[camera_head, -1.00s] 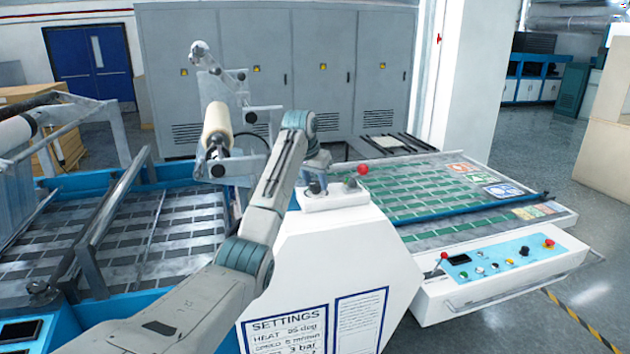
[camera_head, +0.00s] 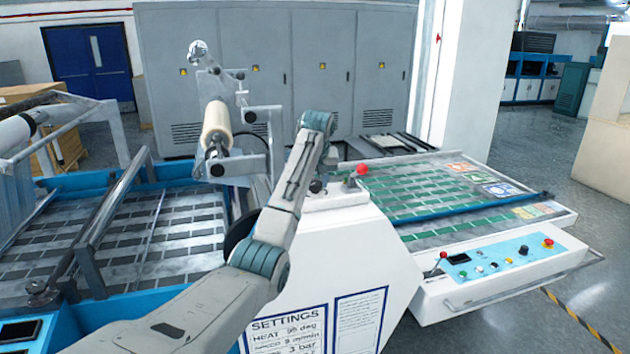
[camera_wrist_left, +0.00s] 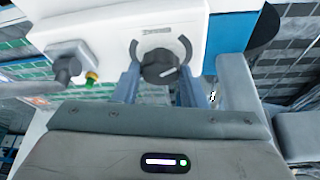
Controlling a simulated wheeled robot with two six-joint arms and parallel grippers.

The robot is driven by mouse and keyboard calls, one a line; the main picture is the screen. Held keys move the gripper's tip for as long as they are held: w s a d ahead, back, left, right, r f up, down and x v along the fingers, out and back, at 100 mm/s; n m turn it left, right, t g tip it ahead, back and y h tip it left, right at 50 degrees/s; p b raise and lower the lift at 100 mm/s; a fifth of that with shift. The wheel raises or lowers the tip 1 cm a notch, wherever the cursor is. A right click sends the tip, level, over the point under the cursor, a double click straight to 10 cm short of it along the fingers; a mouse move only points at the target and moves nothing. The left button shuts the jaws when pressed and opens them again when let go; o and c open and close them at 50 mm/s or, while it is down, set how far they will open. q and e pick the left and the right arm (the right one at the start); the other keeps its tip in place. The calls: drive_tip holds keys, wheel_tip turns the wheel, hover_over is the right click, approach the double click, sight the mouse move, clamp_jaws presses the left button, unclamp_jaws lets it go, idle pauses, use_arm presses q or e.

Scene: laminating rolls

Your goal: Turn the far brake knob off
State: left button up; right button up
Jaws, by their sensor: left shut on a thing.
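A black brake knob (camera_wrist_left: 158,68) with a white pointer line sits on top of the white housing (camera_head: 350,240). The pointer lies nearly sideways, to the right in the left wrist view. A small label above the knob is too small to read. My left gripper (camera_wrist_left: 160,78) has its two blue-grey fingers on either side of the knob and is shut on it. In the head view, my left arm reaches over the housing and its wrist covers most of the gripper. My right gripper is not in view.
A lever with a red ball (camera_head: 362,170) stands on the housing close to the knob's right. A pale roll (camera_head: 216,125) is mounted behind to the left. A green-patterned sheet bed (camera_head: 430,190) and a blue control panel (camera_head: 500,258) lie to the right.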

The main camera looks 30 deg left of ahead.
use_arm(q)
drive_tip(key=shift+n+g+y, duration=0.3)
drive_tip(key=shift+n+y, duration=0.1)
drive_tip(key=shift+n, duration=0.8)
drive_tip(key=shift+r+n, duration=0.1)
drive_tip(key=shift+n, duration=0.2)
drive_tip(key=o, duration=1)
